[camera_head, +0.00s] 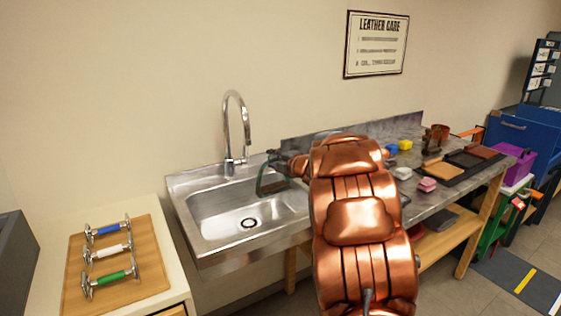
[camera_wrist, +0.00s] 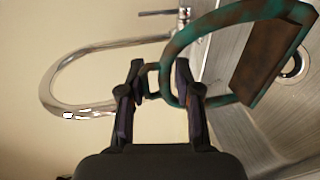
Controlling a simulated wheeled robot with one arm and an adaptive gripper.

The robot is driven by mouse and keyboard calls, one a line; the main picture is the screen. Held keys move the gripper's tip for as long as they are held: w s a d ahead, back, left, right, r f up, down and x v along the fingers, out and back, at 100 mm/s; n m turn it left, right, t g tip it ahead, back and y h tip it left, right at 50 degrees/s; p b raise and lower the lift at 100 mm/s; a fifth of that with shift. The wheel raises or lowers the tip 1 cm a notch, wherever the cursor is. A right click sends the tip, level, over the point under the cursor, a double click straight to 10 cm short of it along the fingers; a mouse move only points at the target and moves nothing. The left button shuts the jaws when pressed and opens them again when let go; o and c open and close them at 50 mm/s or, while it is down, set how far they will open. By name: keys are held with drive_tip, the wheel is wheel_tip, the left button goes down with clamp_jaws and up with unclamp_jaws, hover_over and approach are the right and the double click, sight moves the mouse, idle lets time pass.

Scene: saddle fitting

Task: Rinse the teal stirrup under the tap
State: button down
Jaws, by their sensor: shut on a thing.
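The teal stirrup (camera_wrist: 182,46) is a ring-shaped piece with brown patches and a flat brown tread (camera_wrist: 268,62). My gripper (camera_wrist: 161,84) is shut on its narrow top loop in the wrist view. In the head view the stirrup (camera_head: 262,186) hangs over the right side of the steel sink (camera_head: 208,228), beside my gripper (camera_head: 284,166). The curved chrome tap (camera_head: 228,130) stands at the back of the sink, left of the stirrup. The tap (camera_wrist: 62,72) also shows in the wrist view. No water is seen running.
A wooden board (camera_head: 150,282) with several coloured-grip metal pieces lies on the left counter. The grey bench (camera_head: 432,198) right of the sink holds sponges, a dark tray (camera_head: 470,164) and small blocks. My copper arm hides part of the bench.

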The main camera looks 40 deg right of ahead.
drive_tip(key=shift+w+a+f+b, duration=0.15)
drive_tip(key=shift+w+a, duration=0.2)
drive_tip(key=shift+w, duration=0.35)
drive_tip(key=shift+w+a+f+b, duration=0.1)
drive_tip(key=shift+w+a, duration=0.25)
drive_tip(key=shift+w, duration=0.4)
drive_tip(key=shift+w+a+f+b, duration=0.15)
drive_tip(key=shift+w+a, duration=0.2)
drive_tip(key=shift+w, duration=0.35)
drive_tip(key=shift+w+d, duration=0.1)
drive_tip(key=shift+d, duration=0.05)
drive_tip(key=shift+w+d+p, duration=0.15)
drive_tip(key=shift+d+p, duration=0.25)
drive_tip(key=shift+p, duration=0.05)
drive_tip(key=shift+a, duration=0.1)
